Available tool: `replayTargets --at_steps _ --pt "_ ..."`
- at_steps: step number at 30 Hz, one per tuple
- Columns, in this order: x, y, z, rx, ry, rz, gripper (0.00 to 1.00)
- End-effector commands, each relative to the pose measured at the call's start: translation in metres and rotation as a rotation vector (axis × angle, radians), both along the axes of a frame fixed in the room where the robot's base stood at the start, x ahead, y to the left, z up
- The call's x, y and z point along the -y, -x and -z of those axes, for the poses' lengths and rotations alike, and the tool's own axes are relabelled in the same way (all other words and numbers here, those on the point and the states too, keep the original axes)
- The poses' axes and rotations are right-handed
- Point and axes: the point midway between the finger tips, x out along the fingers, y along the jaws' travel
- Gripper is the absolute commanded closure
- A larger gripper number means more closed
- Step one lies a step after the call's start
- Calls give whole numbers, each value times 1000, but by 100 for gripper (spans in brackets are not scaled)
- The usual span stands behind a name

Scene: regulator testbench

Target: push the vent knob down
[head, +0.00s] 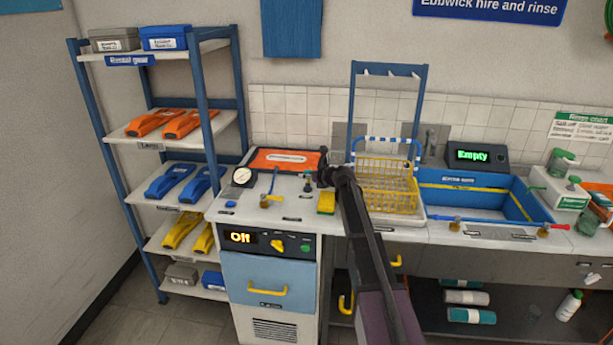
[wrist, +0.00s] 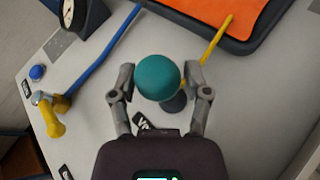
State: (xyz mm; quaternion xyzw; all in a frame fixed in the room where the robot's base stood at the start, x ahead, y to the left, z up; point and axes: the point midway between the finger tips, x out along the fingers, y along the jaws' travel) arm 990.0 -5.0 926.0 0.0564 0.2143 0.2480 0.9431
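The vent knob (wrist: 158,77) is a teal ball on a dark round base, seen from above in the wrist view. A dark label (wrist: 155,130), partly covered by my gripper, lies beside it on the pale worktop. My gripper (wrist: 160,76) is open, with one finger on each side of the ball and a small gap on both sides. I cannot tell the height of the fingertips against the ball. In the head view my gripper (head: 325,178) is over the right part of the bench top, and the knob is too small and covered to make out clearly.
Near the knob are an orange mat in a dark tray (wrist: 262,18), a yellow rod (wrist: 216,42), a blue rod (wrist: 105,37), a dial gauge (head: 242,176) and a yellow-handled valve (wrist: 50,115). A yellow sponge (head: 326,203) and wire basket (head: 386,190) stand to the right.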

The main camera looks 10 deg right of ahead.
Motion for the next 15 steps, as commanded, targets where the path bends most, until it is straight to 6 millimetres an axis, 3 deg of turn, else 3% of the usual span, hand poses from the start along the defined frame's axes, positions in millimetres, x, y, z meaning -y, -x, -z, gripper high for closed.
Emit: replayTargets --at_steps 15 --pt "0 0 -2 1 -2 1 15"
